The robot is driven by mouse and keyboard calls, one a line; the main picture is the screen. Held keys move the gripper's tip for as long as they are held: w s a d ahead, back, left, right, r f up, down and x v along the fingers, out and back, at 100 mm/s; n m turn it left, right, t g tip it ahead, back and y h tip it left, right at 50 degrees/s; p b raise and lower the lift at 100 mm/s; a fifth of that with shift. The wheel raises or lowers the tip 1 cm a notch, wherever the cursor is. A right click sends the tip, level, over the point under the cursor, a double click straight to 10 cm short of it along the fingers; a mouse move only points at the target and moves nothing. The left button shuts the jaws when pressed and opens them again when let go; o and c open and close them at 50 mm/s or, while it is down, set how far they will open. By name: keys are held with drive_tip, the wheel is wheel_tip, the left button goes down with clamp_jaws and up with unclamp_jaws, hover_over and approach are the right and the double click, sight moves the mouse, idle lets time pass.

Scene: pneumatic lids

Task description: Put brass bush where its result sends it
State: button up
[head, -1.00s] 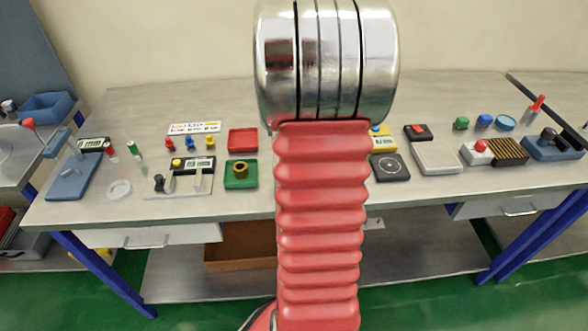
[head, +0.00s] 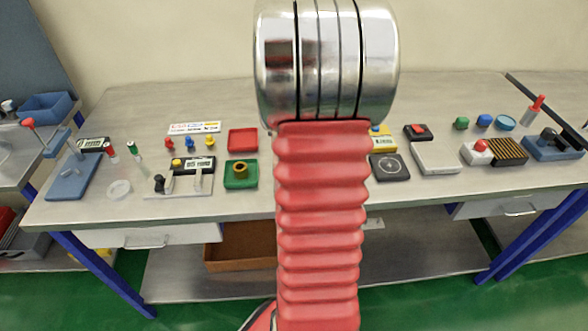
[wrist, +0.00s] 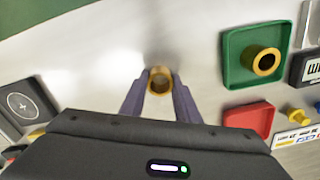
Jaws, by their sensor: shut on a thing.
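In the wrist view, my gripper (wrist: 160,86) is shut on a brass bush (wrist: 160,72), a short ring held between its two fingertips. It is over bare bench top, beside the green tray and apart from it. A second brass ring (wrist: 264,62) sits in the green tray (wrist: 232,82); the green tray also shows in the head view (head: 231,183). A red tray (wrist: 247,117) lies next to it and shows behind it in the head view (head: 243,140). In the head view my gripper and the held bush are hidden behind my red arm.
In the head view, a fixture with a display (head: 198,165), coloured pegs and a label card (head: 193,128) stand left of the trays. Bare bench lies between.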

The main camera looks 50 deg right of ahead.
clamp_jaws()
wheel_tip(320, 180, up, 10)
idle(0.4)
drive_tip(key=shift+s, duration=0.1)
idle(0.5)
